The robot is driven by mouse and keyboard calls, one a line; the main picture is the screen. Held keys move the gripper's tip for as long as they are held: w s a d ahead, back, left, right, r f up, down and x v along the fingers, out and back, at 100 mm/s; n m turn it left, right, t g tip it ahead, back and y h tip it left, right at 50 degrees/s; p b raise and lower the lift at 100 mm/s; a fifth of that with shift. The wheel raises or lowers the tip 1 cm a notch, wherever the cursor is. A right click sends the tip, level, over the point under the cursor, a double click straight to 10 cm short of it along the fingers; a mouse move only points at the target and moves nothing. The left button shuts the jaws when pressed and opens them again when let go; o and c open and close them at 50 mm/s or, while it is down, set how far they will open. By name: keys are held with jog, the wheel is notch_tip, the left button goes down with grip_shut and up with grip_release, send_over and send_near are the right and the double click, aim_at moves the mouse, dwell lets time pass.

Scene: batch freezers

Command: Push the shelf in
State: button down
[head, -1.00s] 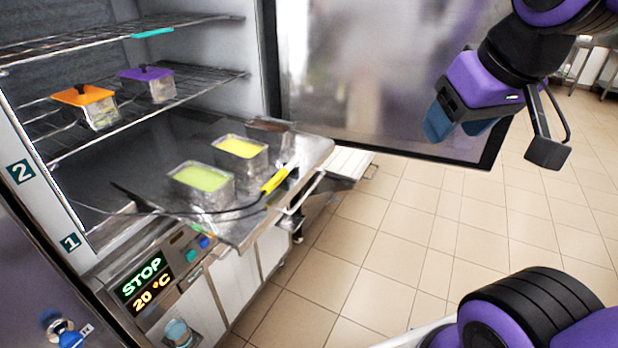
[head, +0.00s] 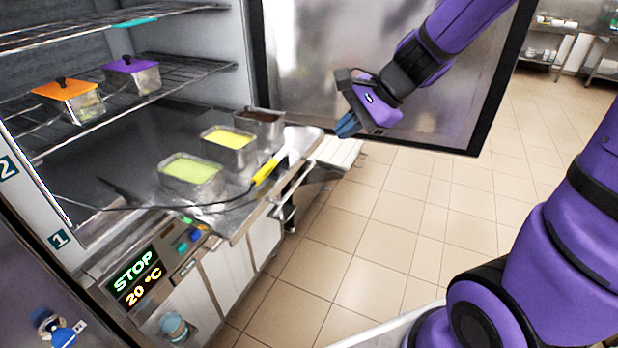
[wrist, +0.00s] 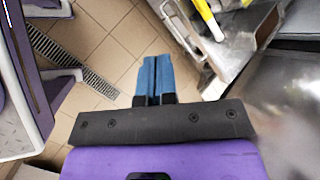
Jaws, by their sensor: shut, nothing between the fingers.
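The pulled-out metal shelf (head: 240,215) sticks out of the open freezer at its lowest level. It carries a tub of green (head: 190,172), a tub of yellow (head: 228,140) and a dark brown tub (head: 262,122). A yellow-handled tool (head: 266,170) lies near its front edge, with a cable running left. My gripper (head: 347,125) is shut and empty, in the air to the right of the shelf's front edge, apart from it. In the wrist view, my gripper's blue fingertips (wrist: 154,75) are together, with the shelf's corner (wrist: 240,45) at upper right.
The open freezer door (head: 315,60) stands behind my gripper. Wire racks above hold an orange-lidded tub (head: 68,98) and a purple-lidded tub (head: 132,75). A control panel (head: 137,275) reads STOP, 20 °C. The tiled floor (head: 330,270) before the shelf is clear.

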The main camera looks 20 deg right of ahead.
jog(key=w+d+f+m+t+h, duration=0.1)
jog(key=w+d+f+m, duration=0.25)
jog(key=f+m, duration=0.3)
jog(key=w+d+f+m+t, duration=0.1)
jog(key=w+d+f+m, duration=0.1)
jog(key=w+f+m, duration=0.5)
jog(key=w+a+f+n, duration=0.1)
jog(key=w+a+f, duration=0.4)
jog(key=a+f, duration=0.2)
notch_tip(320, 180, down, 3)
jog(key=shift+w+a+r, duration=0.1)
jog(key=shift+w+a, duration=0.05)
jog(key=shift+w, duration=0.05)
